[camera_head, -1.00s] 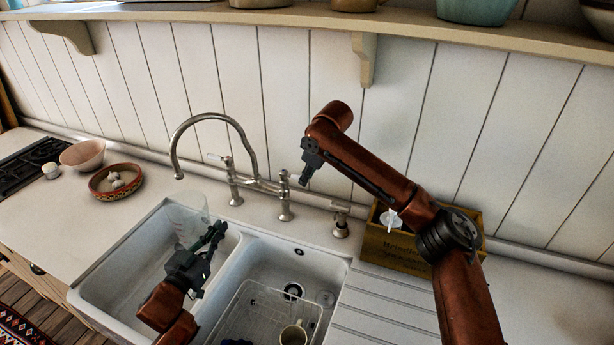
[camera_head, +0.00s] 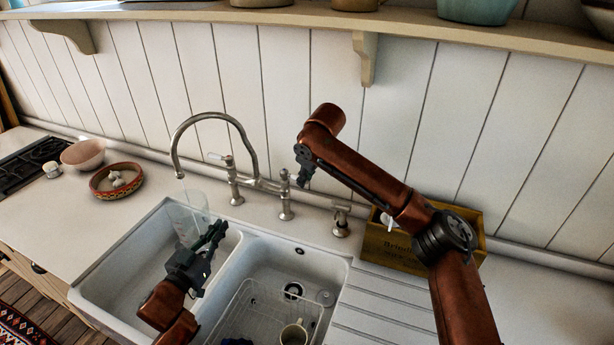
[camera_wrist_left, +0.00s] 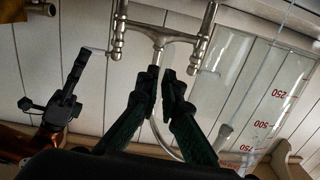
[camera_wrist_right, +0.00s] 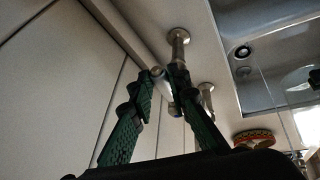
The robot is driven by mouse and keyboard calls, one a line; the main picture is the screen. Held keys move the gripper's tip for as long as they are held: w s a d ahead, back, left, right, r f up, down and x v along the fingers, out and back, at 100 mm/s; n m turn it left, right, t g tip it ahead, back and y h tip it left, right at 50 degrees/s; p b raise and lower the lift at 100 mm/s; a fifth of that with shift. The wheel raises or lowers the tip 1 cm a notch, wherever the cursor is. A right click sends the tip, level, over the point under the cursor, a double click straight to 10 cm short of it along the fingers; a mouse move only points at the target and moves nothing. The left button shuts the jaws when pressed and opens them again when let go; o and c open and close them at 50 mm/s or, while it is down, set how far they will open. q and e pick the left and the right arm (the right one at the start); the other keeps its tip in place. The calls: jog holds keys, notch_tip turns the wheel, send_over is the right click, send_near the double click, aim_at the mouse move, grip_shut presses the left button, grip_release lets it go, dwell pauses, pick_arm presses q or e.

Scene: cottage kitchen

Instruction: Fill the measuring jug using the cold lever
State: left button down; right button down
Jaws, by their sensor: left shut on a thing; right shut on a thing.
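The clear measuring jug (camera_head: 192,208) is at the back of the left basin, below the spout of the tap (camera_head: 212,116). Its red scale marks show in the left wrist view (camera_wrist_left: 270,122). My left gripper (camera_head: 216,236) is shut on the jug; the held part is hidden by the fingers. A thin, clear streak (camera_head: 183,190), looking like water, runs from the spout towards the jug. The level inside cannot be made out. My right gripper (camera_head: 302,168) is shut on the right-hand, cold lever, mostly hidden behind it. The left lever (camera_head: 216,156) is untouched.
The right basin holds a wire rack (camera_head: 253,306) and a cream mug (camera_head: 293,333). A wooden crate (camera_head: 390,248) stands right of the tap, behind my right arm. A patterned bowl (camera_head: 116,181) and a pink bowl (camera_head: 83,154) stand left. A shelf (camera_head: 420,25) runs above.

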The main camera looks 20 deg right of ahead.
jog(key=s+a+m+g+h, duration=0.1)
jog(key=a+m+h, duration=0.3)
jog(key=a+m, duration=0.4)
jog(key=shift+m+g+h, duration=0.3)
jog(key=shift+m, duration=1.6)
jog(key=shift+s+r, duration=0.1)
jog(key=c, duration=1.8)
grip_release()
jog(key=v, duration=1.2)
jog(key=shift+a, duration=0.1)
